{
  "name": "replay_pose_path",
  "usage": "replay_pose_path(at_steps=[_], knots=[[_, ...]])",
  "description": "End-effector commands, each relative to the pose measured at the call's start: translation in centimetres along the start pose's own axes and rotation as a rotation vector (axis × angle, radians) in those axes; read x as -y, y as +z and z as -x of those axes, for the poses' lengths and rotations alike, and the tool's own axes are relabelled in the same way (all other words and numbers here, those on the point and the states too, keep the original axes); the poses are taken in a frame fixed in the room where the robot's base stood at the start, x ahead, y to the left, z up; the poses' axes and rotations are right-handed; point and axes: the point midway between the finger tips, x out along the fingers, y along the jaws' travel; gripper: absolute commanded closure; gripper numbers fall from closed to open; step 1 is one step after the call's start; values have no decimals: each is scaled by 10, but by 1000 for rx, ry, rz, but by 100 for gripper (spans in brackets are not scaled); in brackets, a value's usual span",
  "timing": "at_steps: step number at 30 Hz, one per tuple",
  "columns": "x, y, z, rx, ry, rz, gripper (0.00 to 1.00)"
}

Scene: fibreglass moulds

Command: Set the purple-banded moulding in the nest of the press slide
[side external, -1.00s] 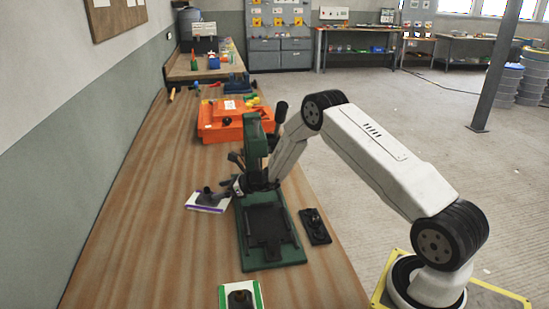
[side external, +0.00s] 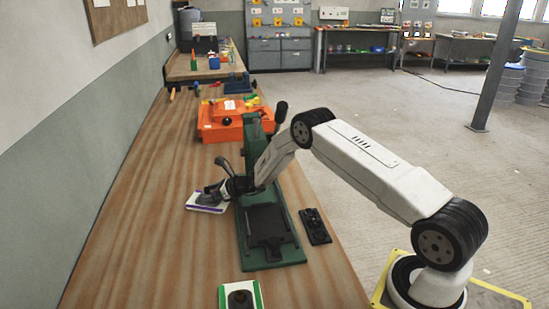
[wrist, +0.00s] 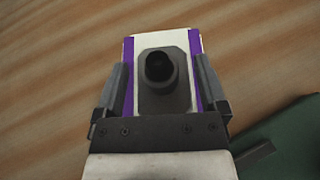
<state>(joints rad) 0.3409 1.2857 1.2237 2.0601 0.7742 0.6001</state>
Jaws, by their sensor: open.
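The purple-banded moulding (wrist: 158,70) is a white plate with purple side bands and a dark grey block with a round boss. In the side view the moulding (side external: 205,205) lies on the wooden bench, left of the green press (side external: 262,215). My gripper (wrist: 160,85) is open, with one finger along each purple side of the moulding in the wrist view. In the side view my gripper (side external: 212,190) is low over it. I cannot tell whether the fingers touch it. The press slide (side external: 266,224) is a dark plate on the green base.
A green-banded moulding (side external: 240,297) lies at the bench's near edge. A small black fixture (side external: 315,226) lies right of the press. An orange case (side external: 222,122) stands behind. The bench left of the press is largely clear.

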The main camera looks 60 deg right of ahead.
Motion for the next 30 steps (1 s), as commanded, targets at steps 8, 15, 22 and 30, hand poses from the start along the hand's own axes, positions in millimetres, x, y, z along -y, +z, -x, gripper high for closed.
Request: replay_pose_path(at_steps=[8, 15, 22, 30], knots=[[-1, 0, -11, 0, 1, 1, 8], [0, 0, -11, 0, 1, 0, 8], [0, 0, -11, 0, 1, 0, 8], [0, 0, -11, 0, 1, 0, 88]])
